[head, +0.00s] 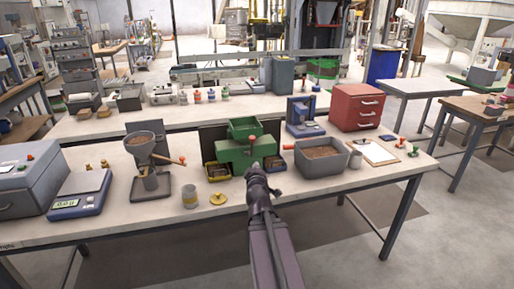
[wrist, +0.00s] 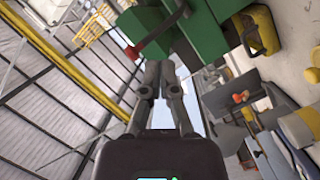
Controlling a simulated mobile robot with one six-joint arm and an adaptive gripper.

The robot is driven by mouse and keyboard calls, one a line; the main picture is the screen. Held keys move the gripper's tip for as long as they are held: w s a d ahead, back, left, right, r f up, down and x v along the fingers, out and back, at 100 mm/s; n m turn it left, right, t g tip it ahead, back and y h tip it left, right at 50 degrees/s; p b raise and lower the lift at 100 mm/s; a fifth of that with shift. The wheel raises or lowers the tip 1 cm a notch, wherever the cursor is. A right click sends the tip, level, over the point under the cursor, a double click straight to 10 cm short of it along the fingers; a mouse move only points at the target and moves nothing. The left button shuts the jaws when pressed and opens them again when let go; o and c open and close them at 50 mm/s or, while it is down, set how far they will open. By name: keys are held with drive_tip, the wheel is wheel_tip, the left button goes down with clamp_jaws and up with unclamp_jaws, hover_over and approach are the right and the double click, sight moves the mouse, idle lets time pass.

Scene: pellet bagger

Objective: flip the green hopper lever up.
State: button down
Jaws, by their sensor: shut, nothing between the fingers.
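The green hopper machine (head: 236,153) stands in the middle of the near bench, with a green bin on top. Its lever shows a red knob (head: 252,138) at the front right. In the wrist view the green body (wrist: 208,28) fills the upper middle, and the dark lever (wrist: 158,38) ends in a red knob (wrist: 130,53) at the upper left. My gripper (head: 256,166) is just in front of the machine, below the knob. Its fingers (wrist: 161,66) are shut and empty, near the lever; I cannot tell if they touch it.
A grey tray of pellets (head: 322,170) is close to the right of my gripper. A pellet funnel on a stand (head: 151,187), a small cup (head: 189,197) and a yellow lidded piece (head: 218,198) are to the left. The bench's front strip is mostly clear.

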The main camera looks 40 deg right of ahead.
sight(254, 140)
drive_tip(key=s+d+r+n+t+y+b, duration=0.2)
drive_tip(key=s+n+t+y, duration=0.4)
drive_tip(key=n, duration=0.7)
drive_tip(key=shift+s+d+y+b, duration=0.45)
drive_tip(key=shift+s+d+y, duration=0.1)
drive_tip(key=shift+d, duration=0.45)
drive_tip(key=shift+w+r, duration=0.1)
drive_tip(key=p+x, duration=0.1)
drive_tip(key=x, duration=0.6)
drive_tip(key=p+x, duration=0.1)
drive_tip(key=x, duration=0.6)
drive_tip(key=shift+r+p, duration=0.2)
drive_tip(key=shift+p, duration=0.1)
